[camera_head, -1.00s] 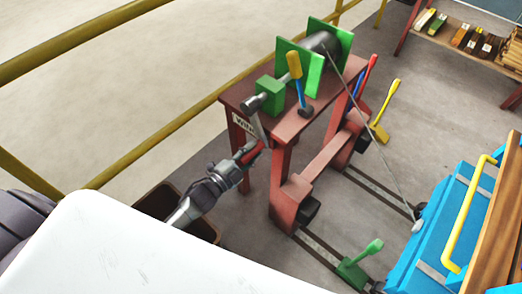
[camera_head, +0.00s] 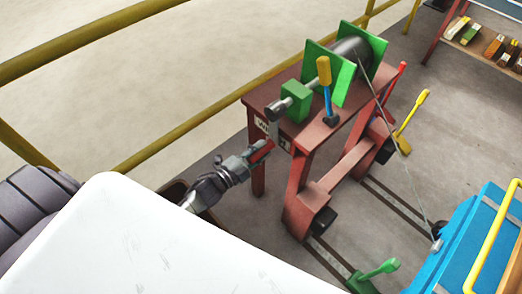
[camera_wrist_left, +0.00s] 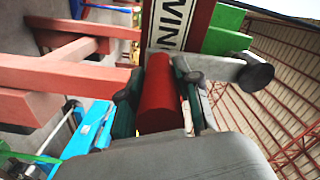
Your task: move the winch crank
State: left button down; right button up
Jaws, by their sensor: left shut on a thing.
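The winch crank has a grey arm (camera_head: 273,131) hanging down from the shaft end and a red handle (camera_head: 262,151) at its lower end. My left gripper (camera_head: 256,155) is shut on the red handle, below the front edge of the winch table. In the left wrist view, the red handle (camera_wrist_left: 160,95) lies between the two dark fingers, and the grey crank arm (camera_wrist_left: 215,66) runs to the right beyond it. The winch drum (camera_head: 350,55) sits between two green plates on the table. My right gripper is not in view.
The red winch table (camera_head: 310,133) stands close to my left arm. A blue lever with yellow grip (camera_head: 324,85) rises from its top. A cable runs from the drum to a blue cart (camera_head: 462,240). Yellow railings (camera_head: 200,123) pass behind. Rails and floor levers lie at right.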

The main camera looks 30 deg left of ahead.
pick_arm(q)
jog(key=shift+a, duration=0.2)
jog(key=c, duration=0.9)
grip_release()
jog(key=shift+o, duration=0.5)
jog(key=v, duration=1.2)
